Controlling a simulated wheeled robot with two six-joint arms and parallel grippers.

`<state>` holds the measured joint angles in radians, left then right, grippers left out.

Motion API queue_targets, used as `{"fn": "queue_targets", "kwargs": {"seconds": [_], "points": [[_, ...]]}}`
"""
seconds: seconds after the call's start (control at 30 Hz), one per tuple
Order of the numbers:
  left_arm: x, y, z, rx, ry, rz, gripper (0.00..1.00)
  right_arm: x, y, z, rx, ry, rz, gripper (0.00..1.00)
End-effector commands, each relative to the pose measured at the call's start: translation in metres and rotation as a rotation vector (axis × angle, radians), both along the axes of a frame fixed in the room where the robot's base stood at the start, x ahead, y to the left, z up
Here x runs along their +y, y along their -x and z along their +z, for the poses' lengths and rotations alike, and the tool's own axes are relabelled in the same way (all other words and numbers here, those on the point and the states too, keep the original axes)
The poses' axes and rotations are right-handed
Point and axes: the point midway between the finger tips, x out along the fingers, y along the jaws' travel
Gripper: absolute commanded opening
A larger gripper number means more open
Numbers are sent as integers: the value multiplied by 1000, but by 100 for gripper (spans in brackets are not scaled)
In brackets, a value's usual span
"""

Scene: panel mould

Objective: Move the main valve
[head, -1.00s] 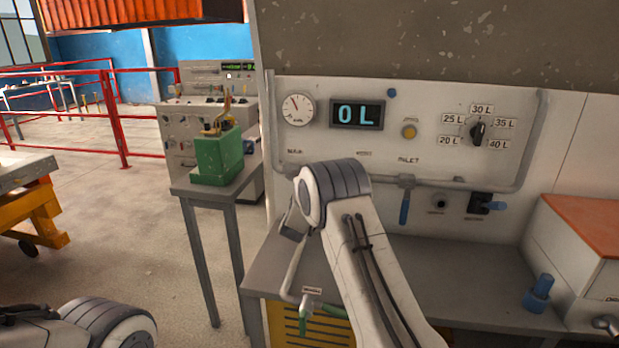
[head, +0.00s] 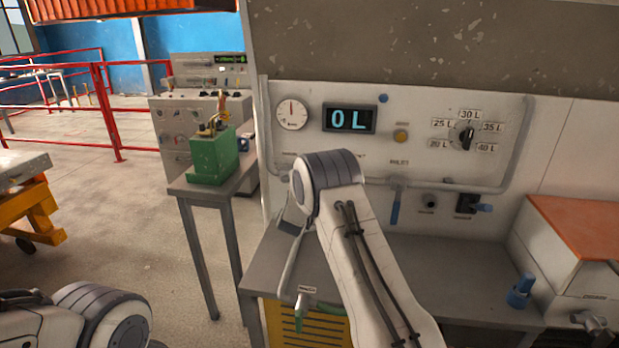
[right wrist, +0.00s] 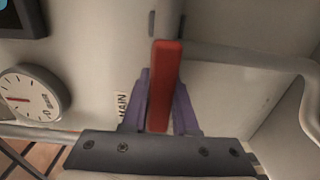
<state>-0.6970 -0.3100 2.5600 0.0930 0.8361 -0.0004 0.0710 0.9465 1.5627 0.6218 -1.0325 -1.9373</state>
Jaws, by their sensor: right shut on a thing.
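The main valve's red lever (right wrist: 165,75) shows in the right wrist view, standing upright in that picture beside a MAIN label (right wrist: 122,106). My right gripper (right wrist: 160,112) is shut on the lever, with one purple-grey finger on each side of it. In the head view my right arm reaches to the panel's lower left and hides this gripper and the lever. My left arm shows only in the lower left corner of the head view; its gripper is out of sight.
The panel has a gauge (head: 292,114), a display (head: 349,118) reading 0 L, a selector knob (head: 467,137) and a blue inlet lever (head: 396,204). A grey bench (head: 440,270) lies below. A green device (head: 212,156) stands on a small table to the left.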

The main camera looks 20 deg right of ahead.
Motion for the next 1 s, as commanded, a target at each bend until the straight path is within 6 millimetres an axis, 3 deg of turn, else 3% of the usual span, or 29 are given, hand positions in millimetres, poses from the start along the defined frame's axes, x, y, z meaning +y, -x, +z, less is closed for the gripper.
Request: {"fn": "queue_targets", "kwargs": {"seconds": [0.23,0.27,0.33,0.73,1.0], "points": [[0,0,0,0,0,0,100,2,-1,2,-2,5,4,0],[0,0,0,0,0,0,100,2,-1,2,-2,5,4,31],[0,0,0,0,0,0,100,1,-1,2,-2,4,3,57],[0,0,-2,0,0,0,100,3,3,0,-1,2,2,57],[0,0,-13,0,0,0,100,29,38,-1,1,1,5,57]]}}
